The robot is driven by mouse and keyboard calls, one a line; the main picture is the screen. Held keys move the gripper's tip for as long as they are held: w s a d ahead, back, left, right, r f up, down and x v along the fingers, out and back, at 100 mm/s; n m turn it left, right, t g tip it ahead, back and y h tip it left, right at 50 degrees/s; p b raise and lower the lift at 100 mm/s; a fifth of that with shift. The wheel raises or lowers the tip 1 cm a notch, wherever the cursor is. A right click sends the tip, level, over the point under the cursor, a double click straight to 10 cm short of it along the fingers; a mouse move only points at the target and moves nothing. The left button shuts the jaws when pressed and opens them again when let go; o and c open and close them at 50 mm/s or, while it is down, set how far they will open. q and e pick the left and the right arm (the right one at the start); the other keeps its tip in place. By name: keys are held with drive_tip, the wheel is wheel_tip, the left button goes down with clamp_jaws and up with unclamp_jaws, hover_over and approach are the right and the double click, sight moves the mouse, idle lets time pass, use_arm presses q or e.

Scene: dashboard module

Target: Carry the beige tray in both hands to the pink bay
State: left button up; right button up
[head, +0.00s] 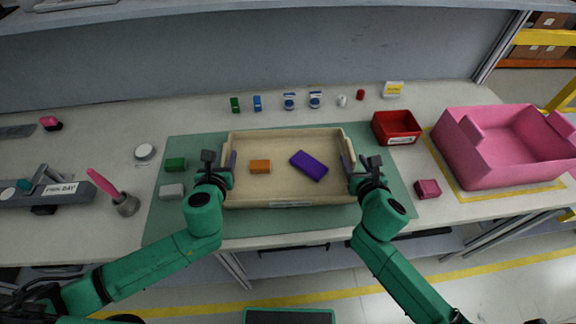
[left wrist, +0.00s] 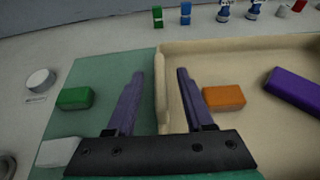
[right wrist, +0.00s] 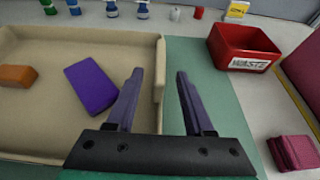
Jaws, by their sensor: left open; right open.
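The beige tray (head: 290,193) lies on the green mat (head: 170,215) with an orange block (head: 260,167) and a purple block (head: 309,165) inside. The pink bay (head: 500,150) is an open bin at the right end of the table. My left gripper (head: 222,160) is open at the tray's left wall; in the left wrist view its fingers (left wrist: 158,100) are on either side of that wall (left wrist: 163,90). My right gripper (head: 357,163) is open at the right wall; in the right wrist view its fingers (right wrist: 158,102) are on either side of that wall (right wrist: 160,70). I cannot tell whether they touch it.
A red waste bin (head: 396,128) stands between the tray and the pink bay, with a dark pink block (head: 427,189) in front. Green (head: 176,164) and grey (head: 172,191) blocks lie left of the tray. Several small items line the back. A tool holder (head: 125,203) stands further left.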

sight(225, 150)
use_arm(q)
drive_tip(key=x, duration=0.4)
drive_tip(key=shift+w+f, duration=0.15)
drive_tip(key=shift+w, duration=0.15)
use_arm(e)
drive_tip(key=x, duration=0.4)
drive_tip(key=shift+w+f, duration=0.15)
drive_tip(key=shift+w, duration=0.15)
use_arm(q)
drive_tip(key=shift+s, duration=0.1)
use_arm(e)
drive_tip(key=shift+s, duration=0.1)
use_arm(q)
drive_tip(key=shift+c, duration=0.3)
use_arm(e)
drive_tip(key=shift+c, duration=0.3)
use_arm(q)
clamp_jaws()
use_arm(e)
clamp_jaws()
use_arm(q)
drive_tip(key=shift+a, duration=0.1)
